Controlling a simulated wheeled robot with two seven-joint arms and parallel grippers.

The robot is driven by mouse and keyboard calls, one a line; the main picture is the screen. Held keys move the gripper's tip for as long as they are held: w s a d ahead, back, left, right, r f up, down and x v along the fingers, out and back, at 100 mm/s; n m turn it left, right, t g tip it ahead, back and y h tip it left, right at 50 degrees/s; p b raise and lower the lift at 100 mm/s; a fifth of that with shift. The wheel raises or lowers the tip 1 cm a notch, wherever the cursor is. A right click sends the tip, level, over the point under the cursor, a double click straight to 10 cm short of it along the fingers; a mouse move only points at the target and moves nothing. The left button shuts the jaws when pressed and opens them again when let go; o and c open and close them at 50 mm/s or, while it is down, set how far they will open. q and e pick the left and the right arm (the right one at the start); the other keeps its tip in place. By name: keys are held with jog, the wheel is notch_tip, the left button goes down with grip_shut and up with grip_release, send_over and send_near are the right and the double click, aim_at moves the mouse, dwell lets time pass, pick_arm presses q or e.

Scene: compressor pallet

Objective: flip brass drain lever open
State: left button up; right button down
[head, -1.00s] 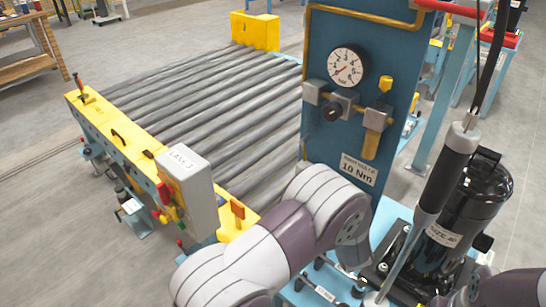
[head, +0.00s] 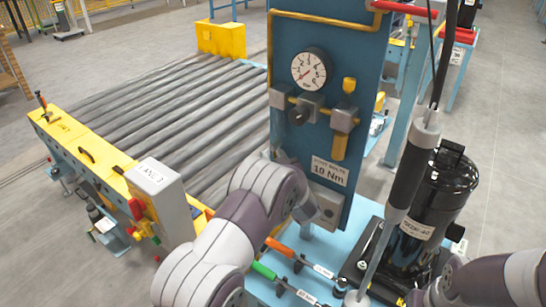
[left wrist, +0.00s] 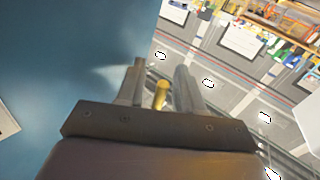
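A brass part (head: 340,146) hangs under a grey fitting on the upright blue panel (head: 372,60) in the head view. I cannot tell whether it is the drain lever. My left arm reaches up from below to the panel's lower left, and its gripper is mostly hidden there. In the left wrist view the left gripper (left wrist: 161,70) has its two fingers apart. A small brass piece (left wrist: 161,95) shows in the gap between them, and I see no clear contact. My right gripper is out of view; only part of that arm shows at bottom right.
A pressure gauge (head: 309,69) and a "10 Nm" label (head: 329,171) are on the panel. A black compressor cylinder (head: 432,200) stands right of it, behind a grey rod. A roller conveyor (head: 165,105) lies left.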

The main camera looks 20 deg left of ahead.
pick_arm(q)
grip_shut()
jog(key=t+b, duration=0.1)
jog(key=m+y+b, duration=0.1)
jog(key=shift+w+a+r+t+b, duration=0.1)
jog(key=shift+a+t+b, duration=0.2)
jog(key=shift+t+b, duration=0.1)
grip_release()
